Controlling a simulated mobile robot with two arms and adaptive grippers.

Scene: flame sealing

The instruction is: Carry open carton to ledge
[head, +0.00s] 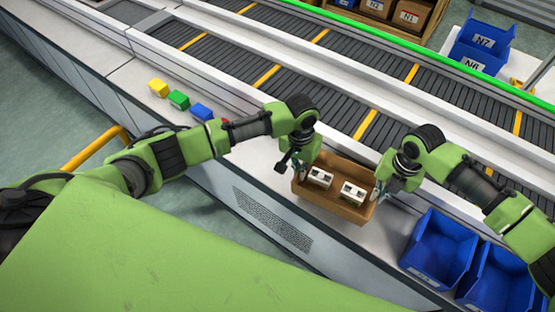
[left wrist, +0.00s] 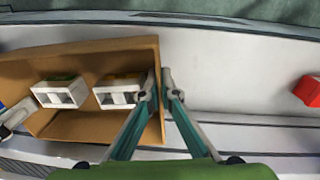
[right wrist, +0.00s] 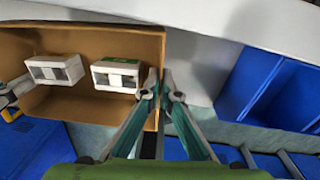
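The open brown carton (head: 328,203) is upright at the centre of the head view, over the pale ledge (head: 222,170) in front of the conveyor. I cannot tell whether its base touches the ledge. Two white box-shaped parts with dark openings, a left one (head: 320,178) and a right one (head: 352,192), sit inside. My left gripper (head: 298,174) is at the carton's left end wall. In the left wrist view its fingers (left wrist: 159,86) are closed with that wall between them. My right gripper (head: 379,190) pinches the opposite end wall, its fingers (right wrist: 160,86) on either side of it.
Yellow (head: 158,88), green (head: 179,99), blue (head: 202,111) and red blocks lie on the ledge to the left. Blue bins (head: 437,248) stand at lower right. The dark roller conveyor (head: 340,98) runs behind the carton.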

